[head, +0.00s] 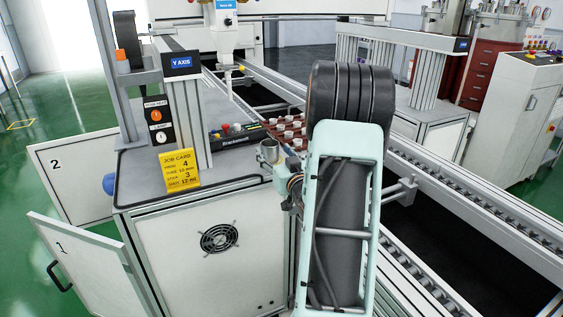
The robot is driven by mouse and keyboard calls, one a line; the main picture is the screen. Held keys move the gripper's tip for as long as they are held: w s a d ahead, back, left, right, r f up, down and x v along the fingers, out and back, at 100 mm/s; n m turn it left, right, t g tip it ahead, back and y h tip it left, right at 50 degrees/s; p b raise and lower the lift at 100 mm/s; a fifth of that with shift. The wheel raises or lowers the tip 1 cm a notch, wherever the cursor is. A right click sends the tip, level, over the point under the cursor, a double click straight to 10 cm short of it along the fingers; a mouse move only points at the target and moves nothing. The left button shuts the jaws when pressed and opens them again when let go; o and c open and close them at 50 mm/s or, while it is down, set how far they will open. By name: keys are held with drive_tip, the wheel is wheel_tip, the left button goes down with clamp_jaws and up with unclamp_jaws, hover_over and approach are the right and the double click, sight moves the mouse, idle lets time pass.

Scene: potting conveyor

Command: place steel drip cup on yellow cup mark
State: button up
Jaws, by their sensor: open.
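The steel drip cup (268,151) shows as a small shiny round cup at the right end of the grey bench top, just left of my arm. My gripper (290,181) is mostly hidden behind my pale green arm. Only a small dark and metallic part of it shows, just below and right of the cup. I cannot tell whether it touches the cup. My gripper is open. The yellow cup mark cannot be made out in this view.
A yellow job card (178,168) stands on the bench top (135,180) at the left front. A dispensing head (226,40) hangs above. A tray of small white-topped parts (286,127) lies behind the cup. The conveyor rail (470,212) runs along the right.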

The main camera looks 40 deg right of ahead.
drive_tip(key=v, duration=0.7)
idle(0.4)
